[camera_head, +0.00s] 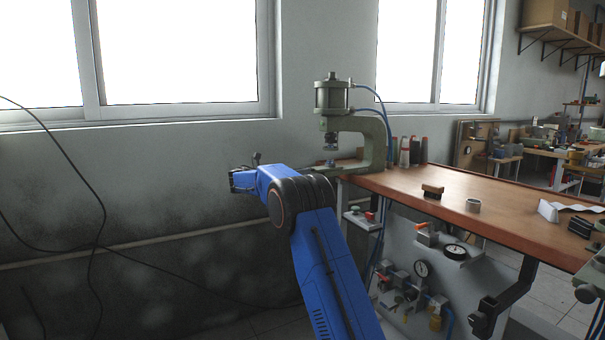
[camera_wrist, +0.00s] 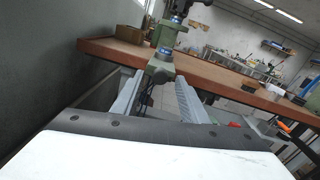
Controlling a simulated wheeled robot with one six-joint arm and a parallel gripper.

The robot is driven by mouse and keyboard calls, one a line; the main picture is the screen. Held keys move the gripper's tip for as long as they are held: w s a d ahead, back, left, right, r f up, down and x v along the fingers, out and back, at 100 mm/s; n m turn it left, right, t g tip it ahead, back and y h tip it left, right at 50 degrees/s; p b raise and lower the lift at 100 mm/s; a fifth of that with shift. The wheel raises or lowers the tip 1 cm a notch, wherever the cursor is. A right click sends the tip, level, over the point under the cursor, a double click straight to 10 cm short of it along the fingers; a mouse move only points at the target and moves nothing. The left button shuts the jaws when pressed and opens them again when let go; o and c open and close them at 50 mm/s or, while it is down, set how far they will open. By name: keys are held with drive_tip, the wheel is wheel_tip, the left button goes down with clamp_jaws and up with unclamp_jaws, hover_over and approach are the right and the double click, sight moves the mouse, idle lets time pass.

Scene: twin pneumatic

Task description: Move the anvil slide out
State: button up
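The green pneumatic press (camera_head: 376,142) stands at the near left corner of the wooden bench, with a cylinder on top. Its anvil slide (camera_head: 346,164) lies low under the press head, partly hidden behind my arm. In the wrist view a green block with a round blue-grey top, seemingly the front of the anvil slide (camera_wrist: 160,67), shows between and beyond the fingertips. My gripper (camera_head: 240,181) is left of the press in the head view, apart from it. In the wrist view my gripper (camera_wrist: 159,84) has its two fingers apart, with nothing visibly held.
The wooden bench (camera_head: 490,222) carries a brush-like block (camera_head: 432,191) and a small grey ring (camera_head: 473,205). A panel with gauges and valves (camera_head: 420,285) hangs below it. Black cables hang along the wall at left.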

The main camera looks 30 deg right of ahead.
drive_tip(key=shift+w+d, duration=0.1)
drive_tip(key=shift+d, duration=0.8)
clamp_jaws()
drive_tip(key=a, duration=1.2)
drive_tip(key=shift+s+a, duration=0.2)
drive_tip(key=shift+a, duration=0.1)
unclamp_jaws()
drive_tip(key=s+a, duration=0.1)
drive_tip(key=a, duration=1.6)
drive_tip(key=shift+s+a, duration=0.2)
drive_tip(key=shift+s, duration=0.1)
